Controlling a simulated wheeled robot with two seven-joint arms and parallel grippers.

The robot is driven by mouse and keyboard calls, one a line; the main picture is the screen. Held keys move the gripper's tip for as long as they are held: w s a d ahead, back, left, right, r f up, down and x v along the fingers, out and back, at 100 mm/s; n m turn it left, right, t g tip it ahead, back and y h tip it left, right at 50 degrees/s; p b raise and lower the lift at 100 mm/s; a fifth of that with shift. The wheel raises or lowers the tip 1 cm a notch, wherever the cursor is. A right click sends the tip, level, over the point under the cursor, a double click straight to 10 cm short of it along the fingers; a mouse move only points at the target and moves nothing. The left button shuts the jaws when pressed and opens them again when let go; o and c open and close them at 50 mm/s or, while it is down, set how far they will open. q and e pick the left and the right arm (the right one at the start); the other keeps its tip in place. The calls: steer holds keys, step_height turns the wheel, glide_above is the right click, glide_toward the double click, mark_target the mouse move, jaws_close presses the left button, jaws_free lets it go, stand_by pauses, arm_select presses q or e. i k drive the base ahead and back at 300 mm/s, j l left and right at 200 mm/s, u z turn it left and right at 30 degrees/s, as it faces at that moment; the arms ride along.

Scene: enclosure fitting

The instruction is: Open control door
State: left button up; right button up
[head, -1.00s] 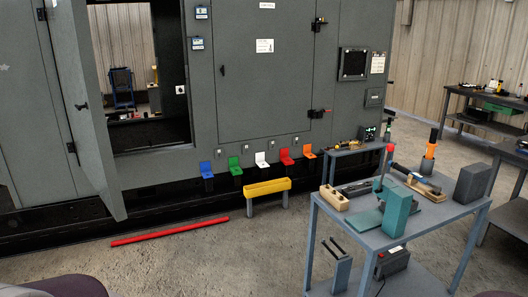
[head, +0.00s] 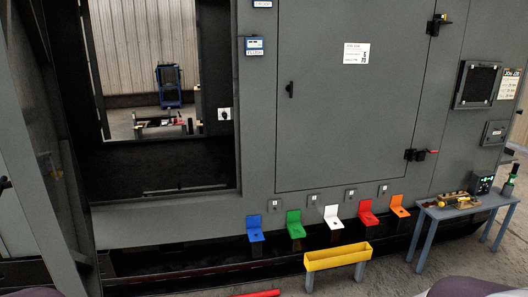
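The control door (head: 345,95) is a large dark grey panel with a white label, and it sits shut in the enclosure's front. Its small black handle (head: 290,90) is on the door's left edge. Black hinges show on its right edge, the upper one (head: 437,25) and the lower one (head: 416,155), which has a red tip. The "CONTROL" sign seen earlier above the door is out of frame. Neither of my grippers is in view; only purple-grey rounded parts of mine show at the bottom corners.
An open doorway (head: 160,190) lies left of the control door, with an opened grey door (head: 45,150) at far left. Coloured brackets, including a white one (head: 333,216), line the base. A yellow trough (head: 338,256) and a small bench (head: 465,207) stand in front. A red bar (head: 258,294) lies on the floor.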

mark_target(355, 68)
steer(key=i+l+z, duration=0.25)
steer(key=i, duration=0.6)
steer(key=i+z, duration=0.25)
steer(key=i, duration=0.55)
